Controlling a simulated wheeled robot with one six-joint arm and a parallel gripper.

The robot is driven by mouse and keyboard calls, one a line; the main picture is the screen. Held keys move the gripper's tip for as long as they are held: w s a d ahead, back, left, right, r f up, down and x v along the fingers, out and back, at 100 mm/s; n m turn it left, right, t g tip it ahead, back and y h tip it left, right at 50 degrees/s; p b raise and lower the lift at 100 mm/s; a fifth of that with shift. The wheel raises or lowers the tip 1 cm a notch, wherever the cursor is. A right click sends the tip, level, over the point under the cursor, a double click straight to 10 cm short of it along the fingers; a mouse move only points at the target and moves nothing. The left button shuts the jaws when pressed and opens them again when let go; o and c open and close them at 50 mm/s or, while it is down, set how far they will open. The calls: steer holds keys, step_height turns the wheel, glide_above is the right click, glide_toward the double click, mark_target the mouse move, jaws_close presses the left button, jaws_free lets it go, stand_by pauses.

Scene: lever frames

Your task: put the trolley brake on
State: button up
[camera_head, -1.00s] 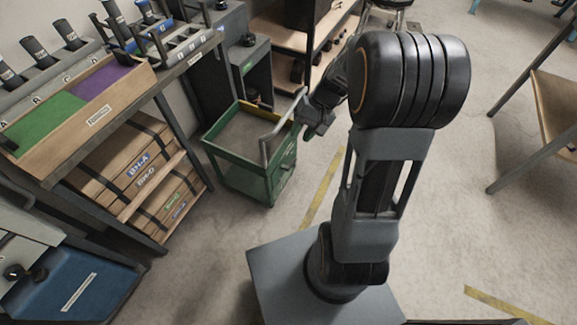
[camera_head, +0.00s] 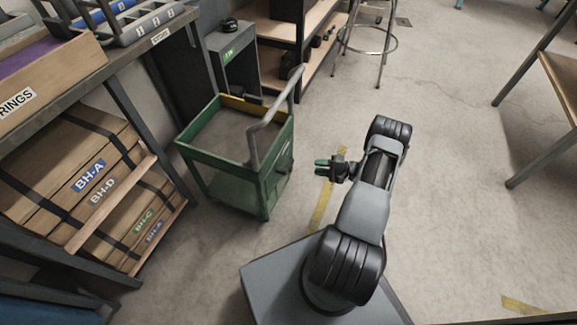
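The trolley (camera_head: 228,166) is a green open-topped cart with a yellow far rim. It stands on the floor left of the middle, with a grey tube handle (camera_head: 254,146) rising at its right end. A small dark fitting (camera_head: 284,152) shows on its right end panel; I cannot tell whether it is the brake or how it is set. My gripper (camera_head: 322,168) is right of the trolley, pointing left towards it and apart from it. The trolley's wheels are mostly hidden or too small to make out.
A workbench (camera_head: 125,62) with wooden crates (camera_head: 75,160) beneath it is on the left. A dark cabinet (camera_head: 235,60) and shelves (camera_head: 275,50) stand behind the trolley. A stool (camera_head: 375,42) is at the back and a table (camera_head: 560,88) at the right. Floor between is clear.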

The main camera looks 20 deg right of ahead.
mark_target(289, 164)
steer(key=b+x, duration=0.2)
steer(key=x, duration=1)
steer(key=shift+w+a+b, duration=0.2)
steer(key=shift+a+b, duration=0.05)
steer(key=shift+b, duration=0.05)
steer(key=shift+c, duration=0.4)
jaws_close()
